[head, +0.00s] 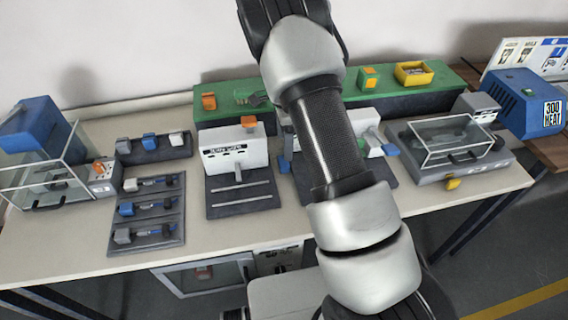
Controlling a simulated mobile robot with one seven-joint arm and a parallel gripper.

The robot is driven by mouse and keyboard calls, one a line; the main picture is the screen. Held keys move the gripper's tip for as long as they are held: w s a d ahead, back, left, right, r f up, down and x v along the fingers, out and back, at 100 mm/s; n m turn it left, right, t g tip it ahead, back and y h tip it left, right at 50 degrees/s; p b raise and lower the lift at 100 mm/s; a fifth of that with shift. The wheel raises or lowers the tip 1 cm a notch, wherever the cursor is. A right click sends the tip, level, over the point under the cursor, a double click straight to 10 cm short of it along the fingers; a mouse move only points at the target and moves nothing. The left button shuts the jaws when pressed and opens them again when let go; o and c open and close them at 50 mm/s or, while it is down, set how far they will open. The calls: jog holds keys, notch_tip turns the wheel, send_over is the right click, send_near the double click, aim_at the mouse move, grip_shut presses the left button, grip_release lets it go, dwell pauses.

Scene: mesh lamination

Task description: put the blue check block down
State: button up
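I cannot tell for sure which piece is the blue check block. A small blue block (391,150) shows just right of my arm, beside the grey-and-green device (364,121) on the bench. Another blue-and-grey block (149,141) stands in the dark rack at the left, between two paler ones. A small blue piece (284,164) shows at the left edge of my arm, partly hidden. My arm crosses the middle of the picture and covers part of the bench. My gripper does not show, so I cannot see whether it holds anything.
A slotted white device (235,155) stands left of my arm. A dark tray (147,212) holds several tools. Clear-walled boxes stand at the left (50,180) and right (458,142). A green shelf (220,95) runs along the back. The bench's front strip (240,231) is clear.

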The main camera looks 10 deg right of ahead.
aim_at(283, 161)
notch_tip(283, 161, down, 8)
jog(key=shift+a+r, duration=0.15)
jog(key=shift+r, duration=0.05)
dwell(0.3)
jog(key=c, duration=1.3)
jog(key=shift+r, duration=0.15)
notch_tip(283, 161, up, 17)
jog(key=s+n+p, duration=0.1)
jog(key=s+n, duration=0.3)
jog(key=n, duration=0.2)
jog(key=s+n+p, duration=0.1)
jog(key=s+n, duration=0.4)
jog(key=n, duration=0.1)
jog(key=s+n+p, duration=0.1)
jog(key=s+n, duration=0.4)
jog(key=n, duration=0.1)
jog(key=shift+a+r, duration=0.1)
jog(key=shift+r, duration=0.3)
